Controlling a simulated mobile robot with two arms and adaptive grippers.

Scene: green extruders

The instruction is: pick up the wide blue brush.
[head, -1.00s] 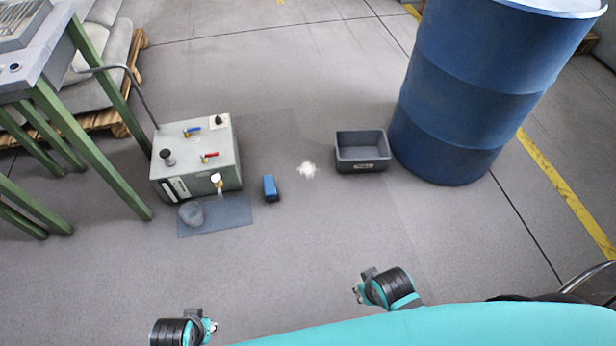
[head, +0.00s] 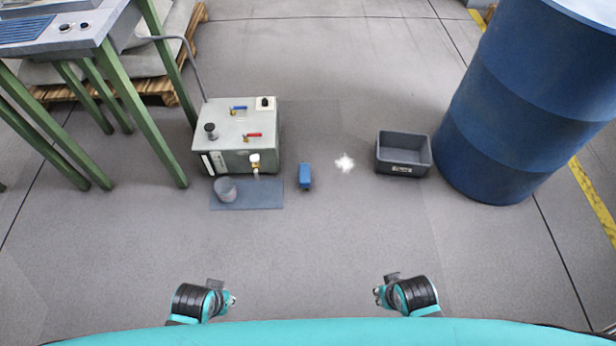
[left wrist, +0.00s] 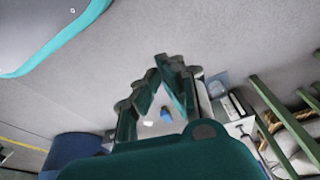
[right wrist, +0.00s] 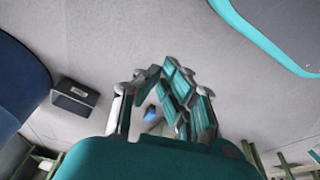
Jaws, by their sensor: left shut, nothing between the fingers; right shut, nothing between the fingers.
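The wide blue brush (head: 305,175) appears as a small blue block on the floor, just right of the blue mat. It also shows beyond the fingers in the left wrist view (left wrist: 167,116) and the right wrist view (right wrist: 151,113). My left gripper (head: 232,299) is shut and empty, low at the front left of the brush in the head view. My right gripper (head: 377,295) is shut and empty, low at the front right. Both are well apart from the brush.
A grey machine box (head: 236,137) with valves stands behind a blue mat (head: 262,195) bearing a grey cup (head: 225,189). White debris (head: 344,162) lies right of the brush. Further right are a dark bin (head: 404,168) and blue drum (head: 520,110). The floor in front is clear.

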